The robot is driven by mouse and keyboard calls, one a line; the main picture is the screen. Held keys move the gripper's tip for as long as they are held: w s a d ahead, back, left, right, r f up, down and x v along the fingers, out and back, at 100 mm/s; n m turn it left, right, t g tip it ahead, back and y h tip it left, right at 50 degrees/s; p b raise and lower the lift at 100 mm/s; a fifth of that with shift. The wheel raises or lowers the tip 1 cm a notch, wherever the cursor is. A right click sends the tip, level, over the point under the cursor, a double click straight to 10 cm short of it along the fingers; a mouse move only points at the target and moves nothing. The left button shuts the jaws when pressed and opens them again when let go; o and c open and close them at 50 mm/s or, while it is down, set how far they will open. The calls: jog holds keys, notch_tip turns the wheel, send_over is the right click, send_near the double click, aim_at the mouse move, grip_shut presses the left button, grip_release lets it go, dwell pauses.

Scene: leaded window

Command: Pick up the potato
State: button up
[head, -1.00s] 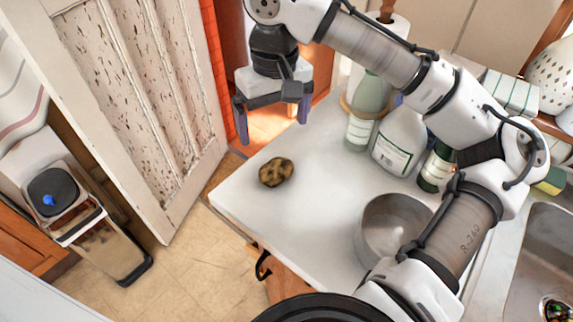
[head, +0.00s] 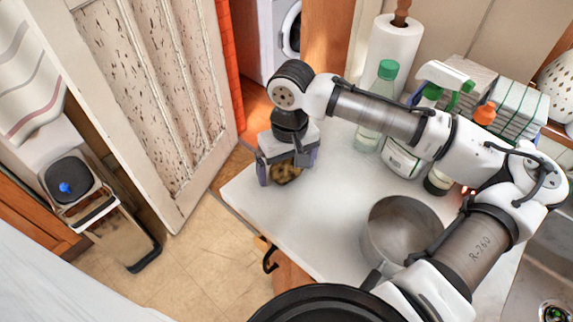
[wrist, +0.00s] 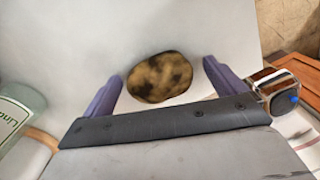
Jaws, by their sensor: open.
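The potato (head: 285,173) is brown with dark patches and lies on the white countertop (head: 330,215) near its left corner. In the head view it is partly hidden by my gripper (head: 287,180), which is over it. In the wrist view the whole potato (wrist: 159,77) shows between the two purple fingers of my gripper (wrist: 162,88), a little beyond the palm. The fingers are open, one on each side, with a gap visible to the potato on both sides. I cannot tell the exact height of the fingertips above the counter.
A metal pot (head: 400,232) stands to the right on the counter. A green-capped bottle (head: 376,105), a spray bottle (head: 408,155) and a paper towel roll (head: 392,50) stand at the back. A pedal bin (head: 100,215) is on the floor at left. The counter's middle is clear.

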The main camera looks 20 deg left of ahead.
jog(key=shift+c, duration=0.5)
jog(key=c, duration=0.9)
jog(key=shift+c, duration=0.6)
